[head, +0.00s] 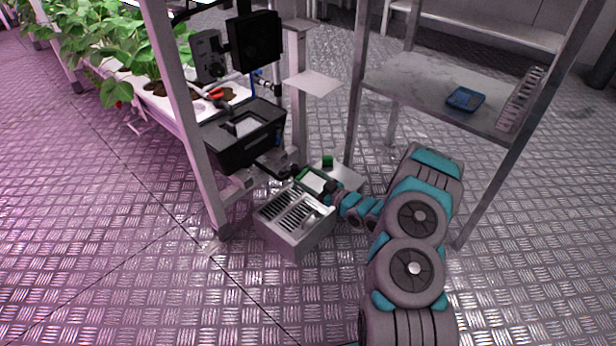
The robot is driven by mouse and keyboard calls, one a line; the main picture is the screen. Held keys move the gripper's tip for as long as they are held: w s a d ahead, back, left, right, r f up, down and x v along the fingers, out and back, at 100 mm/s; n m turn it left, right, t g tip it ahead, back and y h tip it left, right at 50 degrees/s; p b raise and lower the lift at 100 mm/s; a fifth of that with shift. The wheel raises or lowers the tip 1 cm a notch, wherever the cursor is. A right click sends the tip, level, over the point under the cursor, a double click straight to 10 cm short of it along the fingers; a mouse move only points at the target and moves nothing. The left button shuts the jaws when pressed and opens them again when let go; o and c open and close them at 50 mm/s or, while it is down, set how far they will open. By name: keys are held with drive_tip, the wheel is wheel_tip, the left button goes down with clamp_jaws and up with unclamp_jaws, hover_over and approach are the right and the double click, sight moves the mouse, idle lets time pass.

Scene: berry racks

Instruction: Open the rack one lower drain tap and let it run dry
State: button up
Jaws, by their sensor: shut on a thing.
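The rack (185,110) with the strawberry plants stands at the left. A black tank (238,152) hangs low at its end. A dark outlet (265,169), seemingly the lower drain tap, sticks out from the tank's lower right toward my gripper. My gripper (284,172) is at this outlet, low over the floor, and is shut on what looks like the tap. The jaws and tap handle are small and dark, so the handle's angle cannot be told. No water stream can be made out. A grey grated drain box (290,238) stands on the floor just below.
A metal shelf (420,85) with a blue tray (465,99) stands at the right. A pale plate with a green knob (328,161) is behind my gripper. Black boxes (255,41) hang above the tank. The checkered floor is clear at front left.

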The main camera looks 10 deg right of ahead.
drive_tip(key=n, duration=0.3)
drive_tip(key=shift+n+p, duration=0.4)
drive_tip(key=n+b, duration=0.1)
drive_tip(key=n, duration=0.2)
drive_tip(key=shift+f+n, duration=0.15)
drive_tip(key=shift+n, duration=0.15)
drive_tip(key=n+b, duration=0.2)
drive_tip(key=n, duration=0.1)
drive_tip(key=shift+s+f+n, duration=0.1)
drive_tip(key=shift+f+n, duration=0.05)
drive_tip(key=shift+n, duration=0.15)
drive_tip(key=shift+a+r+n+b, duration=0.15)
drive_tip(key=shift+n+b, duration=0.3)
drive_tip(key=shift+n, duration=1.75)
drive_tip(key=o, duration=1.4)
drive_tip(key=shift+r, duration=0.1)
drive_tip(key=shift+v, duration=3.9)
